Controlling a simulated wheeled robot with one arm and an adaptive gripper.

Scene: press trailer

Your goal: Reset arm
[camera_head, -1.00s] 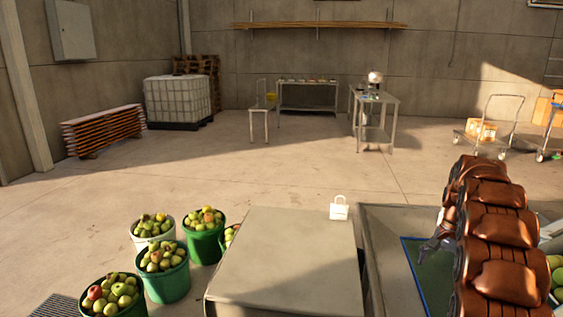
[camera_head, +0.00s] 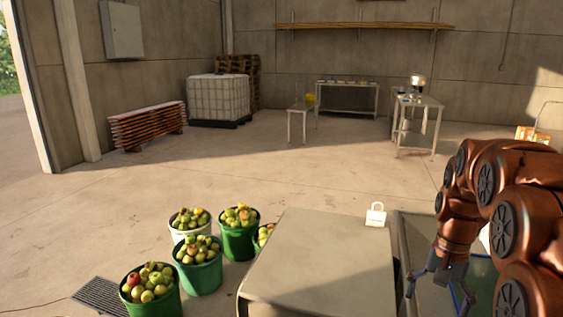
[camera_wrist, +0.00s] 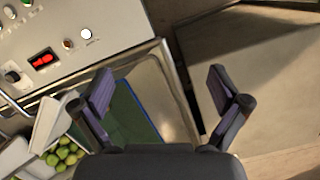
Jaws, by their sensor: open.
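My gripper (camera_head: 437,287) hangs at the lower right in the head view, at the end of my copper-coloured arm. It is open and empty. In the wrist view my gripper (camera_wrist: 170,92) shows its two dark fingers spread apart, with nothing between them. Below it is a metal tray (camera_wrist: 172,97) with a green, blue-edged mat (camera_wrist: 136,120) in it. My arm is bent and hides part of the right side of the head view.
A grey table-like box (camera_head: 318,262) stands left of my gripper, with a small white tag-like item (camera_head: 375,214) at its far right corner. Green buckets of apples (camera_head: 200,275) stand further left. The wrist view shows a control panel (camera_wrist: 70,35) and green fruit (camera_wrist: 62,157). Open floor lies beyond.

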